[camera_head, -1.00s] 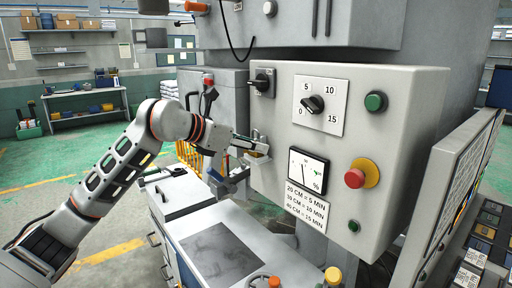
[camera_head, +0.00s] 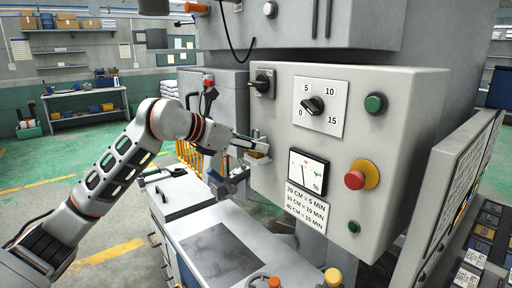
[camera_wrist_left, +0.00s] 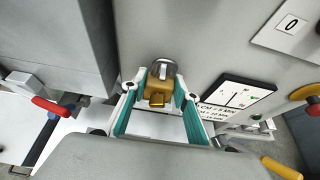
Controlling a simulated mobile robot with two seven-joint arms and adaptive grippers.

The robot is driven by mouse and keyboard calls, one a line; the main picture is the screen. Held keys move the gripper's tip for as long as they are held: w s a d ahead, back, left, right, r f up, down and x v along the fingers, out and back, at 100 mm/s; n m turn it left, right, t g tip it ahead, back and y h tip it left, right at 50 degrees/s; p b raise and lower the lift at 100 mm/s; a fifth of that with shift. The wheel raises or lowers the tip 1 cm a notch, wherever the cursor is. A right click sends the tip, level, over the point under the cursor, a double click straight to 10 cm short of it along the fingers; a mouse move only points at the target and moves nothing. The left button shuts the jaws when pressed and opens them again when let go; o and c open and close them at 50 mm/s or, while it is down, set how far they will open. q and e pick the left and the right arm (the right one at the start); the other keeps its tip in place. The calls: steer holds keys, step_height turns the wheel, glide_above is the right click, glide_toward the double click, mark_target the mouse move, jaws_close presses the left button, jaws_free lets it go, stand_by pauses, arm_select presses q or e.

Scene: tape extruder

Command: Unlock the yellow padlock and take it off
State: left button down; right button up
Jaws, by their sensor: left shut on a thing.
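The yellow padlock (camera_wrist_left: 159,87) shows in the left wrist view, with its grey shackle on the far side, close to the grey cabinet front. My left gripper (camera_wrist_left: 158,84) has its teal-lined fingers on either side of the padlock and is shut on it. In the head view my left gripper (camera_head: 256,147) is at the left edge of the control box, below the black rotary switch. The padlock is small and mostly hidden there. I cannot make out a key or whether the shackle is open. My right gripper is not in view.
The grey control box (camera_head: 395,120) carries a dial (camera_head: 312,105), a gauge (camera_head: 306,171) and a red button (camera_head: 355,180) right of the gripper. A white bench (camera_head: 185,192) stands below. A tilted panel (camera_head: 445,195) is at the right.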

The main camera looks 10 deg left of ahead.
mark_target(254, 133)
arm_select(q)
steer(key=shift+r+p, duration=1.1)
steer(key=shift+r, duration=0.6)
steer(key=shift+f, duration=0.1)
